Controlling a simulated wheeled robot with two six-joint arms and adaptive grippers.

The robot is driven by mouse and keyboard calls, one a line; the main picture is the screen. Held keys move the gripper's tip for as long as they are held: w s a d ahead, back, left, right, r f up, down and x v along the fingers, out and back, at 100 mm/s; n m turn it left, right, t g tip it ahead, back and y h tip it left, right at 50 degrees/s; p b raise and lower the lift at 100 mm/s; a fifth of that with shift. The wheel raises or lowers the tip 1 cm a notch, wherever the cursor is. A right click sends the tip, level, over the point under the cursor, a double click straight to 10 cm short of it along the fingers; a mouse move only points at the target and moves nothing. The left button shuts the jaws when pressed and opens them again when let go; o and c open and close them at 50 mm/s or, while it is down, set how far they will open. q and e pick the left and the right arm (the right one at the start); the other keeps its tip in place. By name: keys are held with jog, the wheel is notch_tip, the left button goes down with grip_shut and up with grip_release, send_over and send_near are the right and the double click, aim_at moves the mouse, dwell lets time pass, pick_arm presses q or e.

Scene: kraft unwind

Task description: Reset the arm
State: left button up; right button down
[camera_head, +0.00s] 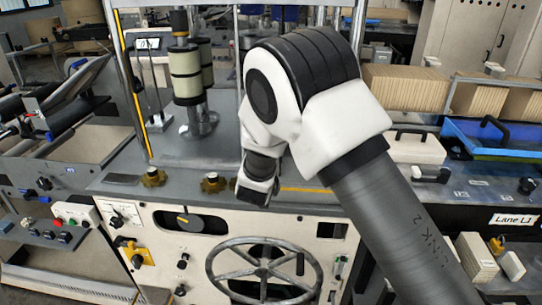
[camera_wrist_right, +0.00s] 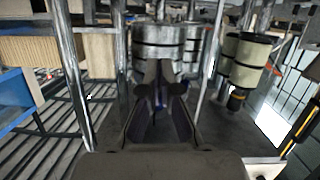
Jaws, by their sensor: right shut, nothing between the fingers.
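My right arm comes in from the lower right of the head view and bends over the machine. My left gripper is in neither view.
A handwheel (camera_head: 264,268) and a control panel are on the machine's front. A dark post with pale rolls (camera_head: 186,75) and upright metal rods stand on its top. A blue tray (camera_head: 495,137) and stacked cardboard (camera_head: 405,87) lie to the right.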

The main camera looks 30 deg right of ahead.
jog(key=s+f+n+g+y, duration=0.2)
jog(key=s+f+g+y, duration=0.1)
jog(key=s+f, duration=0.85)
jog(key=s+f+n+g+y, duration=0.25)
jog(key=s+f, duration=0.55)
jog(key=f, duration=0.7)
jog(key=s+a+f+g+y+b, duration=0.1)
jog(key=s+f, duration=0.4)
jog(key=s, duration=0.6)
jog(key=s+a+f+g+y+b, duration=0.1)
jog(key=s+f+g, duration=0.5)
jog(key=s, duration=0.6)
jog(key=shift+a+y+b, duration=0.4)
jog(key=shift+a+y, duration=0.05)
jog(key=shift+a, duration=0.7)
jog(key=shift+n, duration=0.25)
jog(key=shift+s, duration=0.1)
